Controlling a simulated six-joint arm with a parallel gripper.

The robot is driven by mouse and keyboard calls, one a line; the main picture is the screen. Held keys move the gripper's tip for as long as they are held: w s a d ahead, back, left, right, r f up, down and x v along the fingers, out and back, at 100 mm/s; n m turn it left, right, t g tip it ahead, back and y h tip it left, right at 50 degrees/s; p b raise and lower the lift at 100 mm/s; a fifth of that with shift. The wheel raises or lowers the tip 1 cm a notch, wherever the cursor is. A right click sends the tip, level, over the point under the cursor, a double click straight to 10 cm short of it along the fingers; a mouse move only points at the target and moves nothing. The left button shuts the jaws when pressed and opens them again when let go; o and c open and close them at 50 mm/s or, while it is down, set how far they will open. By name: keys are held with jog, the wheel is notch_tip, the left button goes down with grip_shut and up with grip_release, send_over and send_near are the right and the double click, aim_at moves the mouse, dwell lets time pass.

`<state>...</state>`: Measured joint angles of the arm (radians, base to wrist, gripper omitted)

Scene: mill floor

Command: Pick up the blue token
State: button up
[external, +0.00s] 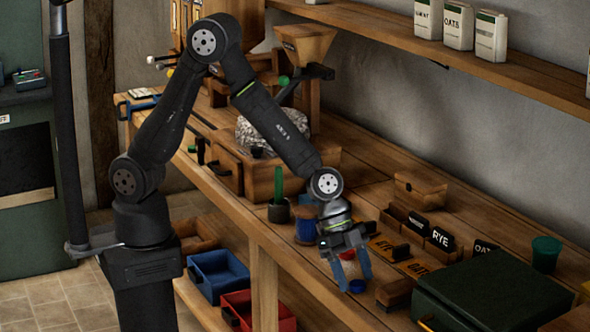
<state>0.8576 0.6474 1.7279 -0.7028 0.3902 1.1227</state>
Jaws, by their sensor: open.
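A small round blue token (357,286) lies on the wooden bench near its front edge in the external view. My gripper (353,282) points down over the bench with its two blue-tipped fingers apart. The token shows low between the fingertips, close to the right one. I cannot tell from this one view whether a finger touches it. A white and red round thing (347,256) shows just behind the fingers, partly hidden by them.
Word plates, including one reading RYE (442,238), stand and lie right of the gripper. A dark green case (490,300) fills the bench's right end. A blue spool (306,226) stands behind the gripper. A shelf (470,60) with canisters hangs above.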

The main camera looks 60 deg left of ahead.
jog(key=shift+f, duration=0.15)
jog(key=c, duration=1.1)
jog(key=shift+o, duration=0.2)
